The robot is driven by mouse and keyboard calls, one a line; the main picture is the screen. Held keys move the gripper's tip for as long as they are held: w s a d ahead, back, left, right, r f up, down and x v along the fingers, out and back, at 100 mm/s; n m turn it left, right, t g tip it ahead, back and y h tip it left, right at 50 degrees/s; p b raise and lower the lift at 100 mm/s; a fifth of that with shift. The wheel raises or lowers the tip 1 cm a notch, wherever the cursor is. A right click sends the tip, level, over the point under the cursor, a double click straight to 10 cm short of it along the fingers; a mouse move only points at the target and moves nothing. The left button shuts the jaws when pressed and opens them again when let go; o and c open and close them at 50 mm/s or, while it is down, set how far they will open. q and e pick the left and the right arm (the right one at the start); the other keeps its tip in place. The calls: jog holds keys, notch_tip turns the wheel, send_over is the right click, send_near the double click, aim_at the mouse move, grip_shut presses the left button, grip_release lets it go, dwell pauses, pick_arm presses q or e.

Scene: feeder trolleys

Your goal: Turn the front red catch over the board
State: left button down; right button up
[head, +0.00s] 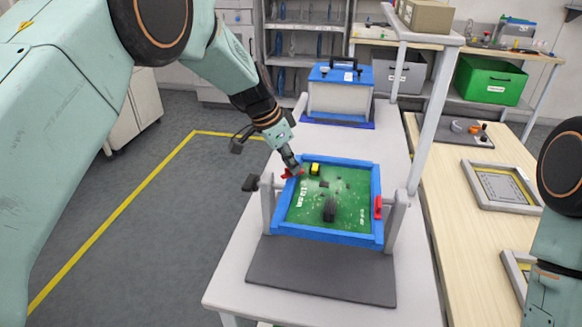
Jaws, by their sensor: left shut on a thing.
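A green circuit board (308,205) lies in a blue frame (314,234), held between two grey posts on a stand. One red catch (287,175) is at the frame's far left side, partly hidden by my left gripper. Another red catch (378,207) is on the frame's right side and stands clear of both arms. My left gripper (293,168) reaches down from the upper left and is shut on the red catch at the left. The fingertips cover much of that catch, so its exact angle is hard to tell. My right arm shows at the right edge, its gripper out of view.
The stand has a dark base (320,272) on a white table (231,276). A blue-lidded box (338,96) stands behind it. A wooden bench (455,235) with grey trays is on the right, beyond a grey upright. Floor at left is clear.

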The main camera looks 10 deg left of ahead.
pick_arm(q)
jog(key=m+g, duration=0.1)
jog(key=m, duration=0.2)
jog(key=shift+w+m+h, duration=0.15)
jog(key=shift+m+h, duration=0.15)
jog(key=shift+m, duration=0.1)
jog(key=shift+m+g, duration=0.8)
jog(key=shift+m, duration=1.1)
jog(key=c, duration=1.5)
grip_release()
jog(key=shift+o, duration=0.2)
jog(key=v, duration=1.2)
jog(key=shift+w+a, duration=0.2)
jog(key=shift+s+a+f, duration=0.1)
